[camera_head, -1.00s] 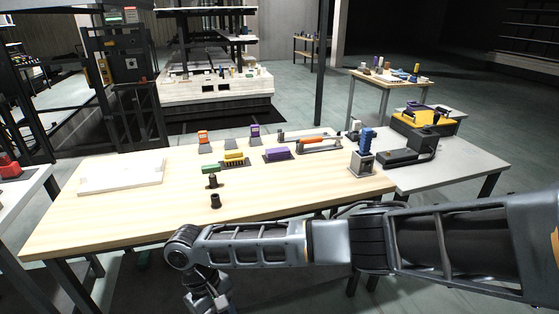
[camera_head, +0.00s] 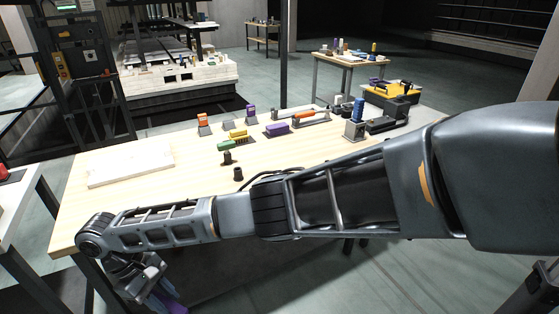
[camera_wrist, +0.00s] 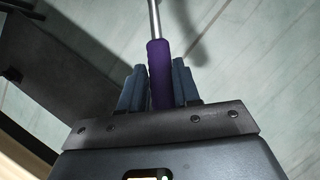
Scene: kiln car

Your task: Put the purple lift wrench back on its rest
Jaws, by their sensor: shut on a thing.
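The purple lift wrench (camera_wrist: 158,78) is in my gripper (camera_wrist: 157,88). In the wrist view its purple handle lies between the two blue-grey fingers and its metal shaft points away over the floor. In the head view, my gripper (camera_head: 158,292) hangs beyond the table's front edge at the lower left, with a bit of the purple handle (camera_head: 173,304) showing. An orange-handled tool (camera_head: 311,116) lies on a grey rest at the back of the table. A second, dark holder (camera_head: 280,115) is beside it; I cannot tell whether it is the purple wrench's rest.
The wooden table (camera_head: 120,205) carries a white board (camera_head: 131,167), coloured blocks, two dark knobs, and a purple block (camera_head: 277,129) on a tray. A blue-topped device (camera_head: 356,122) stands at the right. The table's front left is clear. My arm crosses the table's front.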

